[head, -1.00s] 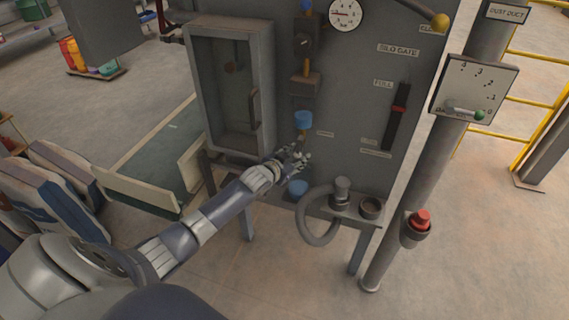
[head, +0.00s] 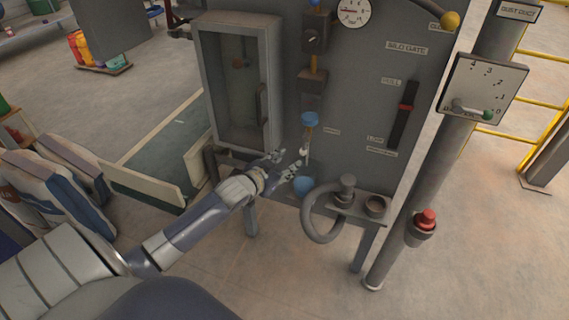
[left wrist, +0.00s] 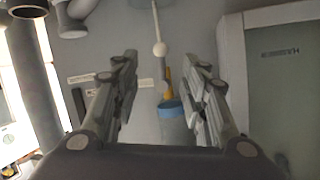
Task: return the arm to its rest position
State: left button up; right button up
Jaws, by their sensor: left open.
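My left gripper (head: 284,164) is in front of the lower part of the grey machine panel (head: 355,110), left of the small shelf. Its fingers are spread and nothing is between them. In the left wrist view its two fingers (left wrist: 160,95) stand apart, with a hanging rod and white ball (left wrist: 159,49) and a blue cup-like part (left wrist: 171,108) seen beyond the gap. In the head view a blue cap (head: 310,119) is above the gripper and a blue round part (head: 304,186) is just right of and below it. My right gripper is not in view.
A glass-doored cabinet (head: 203,80) is left of the panel. A shelf carries a hose (head: 309,218) and a dark cup (head: 376,203). A post with a red button (head: 427,218) stands right. Filled sacks (head: 50,185) are at left. The floor at lower right is clear.

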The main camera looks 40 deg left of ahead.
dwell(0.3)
pick_arm(q)
jog(key=s+f+g, duration=0.2)
jog(key=s+f, duration=0.3)
jog(key=f, duration=0.5)
jog(key=s+d+f+n+g, duration=0.15)
jog(key=s+f, duration=0.35)
jog(key=f, duration=0.5)
jog(key=s+f+m+g, duration=0.1)
jog(key=s+f+g, duration=0.1)
jog(key=s+f, duration=0.6)
jog(key=s+d+f+g, duration=0.2)
jog(key=s+d+f, duration=0.2)
jog(key=s+f, duration=0.3)
jog(key=s+d+f+g, duration=0.3)
jog(key=s+f, duration=0.4)
jog(key=s, duration=0.8)
jog(key=s+d+f+g, duration=0.2)
jog(key=s+d+f, duration=0.3)
jog(key=s, duration=0.6)
notch_tip(320, 180, down, 2)
jog(key=shift+d+f, duration=0.15)
jog(key=shift+d, duration=0.25)
jog(key=shift+g, duration=0.25)
jog(key=shift+c, duration=0.8)
jog(key=shift+w, duration=0.15)
